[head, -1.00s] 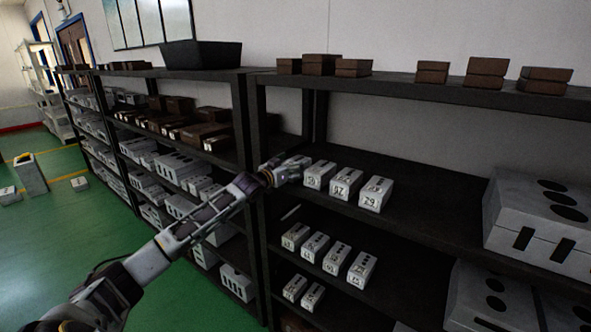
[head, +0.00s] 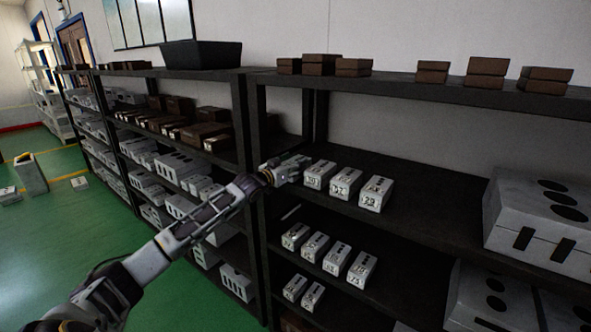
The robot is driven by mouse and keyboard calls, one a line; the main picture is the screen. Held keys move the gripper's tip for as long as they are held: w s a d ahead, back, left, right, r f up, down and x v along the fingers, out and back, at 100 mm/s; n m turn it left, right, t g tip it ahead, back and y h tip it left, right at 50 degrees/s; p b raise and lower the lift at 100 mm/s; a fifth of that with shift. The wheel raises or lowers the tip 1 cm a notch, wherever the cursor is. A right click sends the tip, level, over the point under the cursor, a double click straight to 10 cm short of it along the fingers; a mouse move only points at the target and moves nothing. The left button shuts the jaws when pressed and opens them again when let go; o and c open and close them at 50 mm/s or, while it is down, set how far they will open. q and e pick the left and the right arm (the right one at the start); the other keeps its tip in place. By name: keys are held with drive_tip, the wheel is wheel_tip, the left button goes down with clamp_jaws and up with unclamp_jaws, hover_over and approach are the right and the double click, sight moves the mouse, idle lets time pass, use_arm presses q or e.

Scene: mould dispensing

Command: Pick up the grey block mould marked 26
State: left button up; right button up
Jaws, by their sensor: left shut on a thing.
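My left gripper (head: 294,168) reaches in at the left end of the middle shelf of the near rack. It is shut on a small grey block mould, which is mostly hidden behind the fingers; its number cannot be read. Beside it on the right, three grey block moulds stand in a row: the nearest to the gripper (head: 319,174), a middle one (head: 346,183) and a right one (head: 376,193). Their front numbers are small and blurred; the right one seems to read 29. My right gripper is not in view.
The dark middle shelf (head: 440,210) is bare between the row and a large grey mould (head: 535,215). A rack post (head: 260,200) stands close left of my gripper. The upper shelf (head: 400,83) holds brown blocks. More small grey moulds (head: 336,258) sit below.

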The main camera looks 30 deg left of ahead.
sight(293, 162)
use_arm(q)
drive_tip(key=shift+r, duration=0.25)
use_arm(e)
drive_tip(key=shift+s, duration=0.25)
use_arm(q)
drive_tip(key=shift+r, duration=0.4)
wheel_tip(293, 162, up, 7)
drive_tip(key=shift+r, duration=1)
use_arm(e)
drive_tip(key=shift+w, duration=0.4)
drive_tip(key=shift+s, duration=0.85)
